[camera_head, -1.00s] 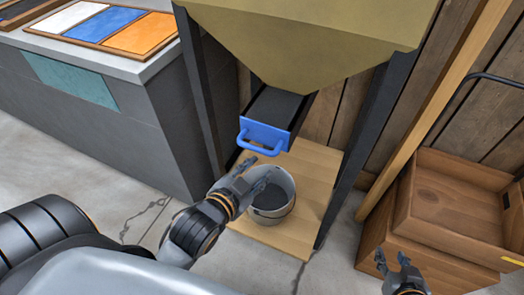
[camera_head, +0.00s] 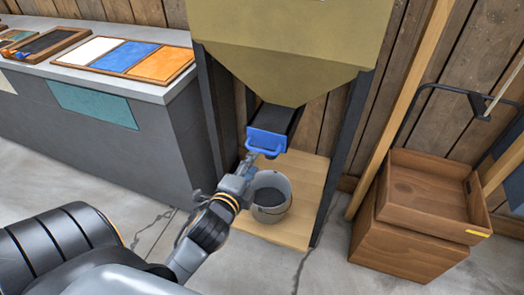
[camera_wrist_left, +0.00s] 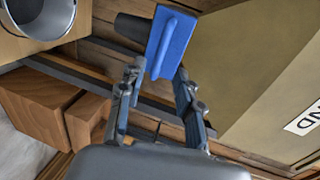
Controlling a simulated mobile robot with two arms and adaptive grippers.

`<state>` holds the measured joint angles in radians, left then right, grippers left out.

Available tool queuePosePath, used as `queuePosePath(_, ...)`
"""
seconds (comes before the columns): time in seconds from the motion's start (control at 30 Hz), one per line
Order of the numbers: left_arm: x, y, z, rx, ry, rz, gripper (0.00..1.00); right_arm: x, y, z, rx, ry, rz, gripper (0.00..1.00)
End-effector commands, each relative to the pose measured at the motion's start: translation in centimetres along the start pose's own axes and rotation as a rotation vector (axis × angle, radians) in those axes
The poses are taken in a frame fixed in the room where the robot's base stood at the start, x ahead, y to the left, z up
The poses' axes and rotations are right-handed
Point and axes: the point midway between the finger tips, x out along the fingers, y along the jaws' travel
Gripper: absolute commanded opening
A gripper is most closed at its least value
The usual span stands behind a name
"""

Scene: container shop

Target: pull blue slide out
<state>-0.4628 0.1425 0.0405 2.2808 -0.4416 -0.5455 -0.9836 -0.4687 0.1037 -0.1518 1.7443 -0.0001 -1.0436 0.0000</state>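The blue slide (camera_head: 267,141) is a blue front plate with a bar handle. It sits at the mouth of a dark chute under the tan hopper (camera_head: 290,60). My left gripper (camera_head: 254,160) is at the slide's handle, just below and in front of it. In the left wrist view the fingers (camera_wrist_left: 158,75) are apart, and the blue slide (camera_wrist_left: 176,45) shows at and beyond their tips. Whether a finger touches the handle I cannot tell. My right gripper is not in view.
A grey metal bucket (camera_head: 271,197) with dark contents stands on a wooden board (camera_head: 310,178) under the chute. Dark hopper legs (camera_head: 345,150) flank it. A grey counter (camera_head: 140,130) is at left, stacked wooden crates (camera_head: 405,240) at right. Bare floor lies in front.

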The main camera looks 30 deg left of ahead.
Motion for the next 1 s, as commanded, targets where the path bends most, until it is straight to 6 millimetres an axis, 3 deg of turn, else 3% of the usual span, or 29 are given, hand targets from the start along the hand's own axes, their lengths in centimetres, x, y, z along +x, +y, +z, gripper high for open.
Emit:
queuePosePath(0.2,4.4,0.0,0.0,-0.001,0.0,-0.002,0.34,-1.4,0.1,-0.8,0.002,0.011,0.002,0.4)
queuePosePath(0.4,7.1,0.0,0.0,-0.002,0.0,-0.001,0.34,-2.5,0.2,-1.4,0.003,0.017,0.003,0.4)
queuePosePath(0.83,8.0,0.0,0.0,-0.002,0.0,0.0,0.34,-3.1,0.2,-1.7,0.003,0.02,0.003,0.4)
queuePosePath(1.0,8.0,0.0,0.0,-0.002,0.0,0.0,0.02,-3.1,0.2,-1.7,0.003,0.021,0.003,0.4)
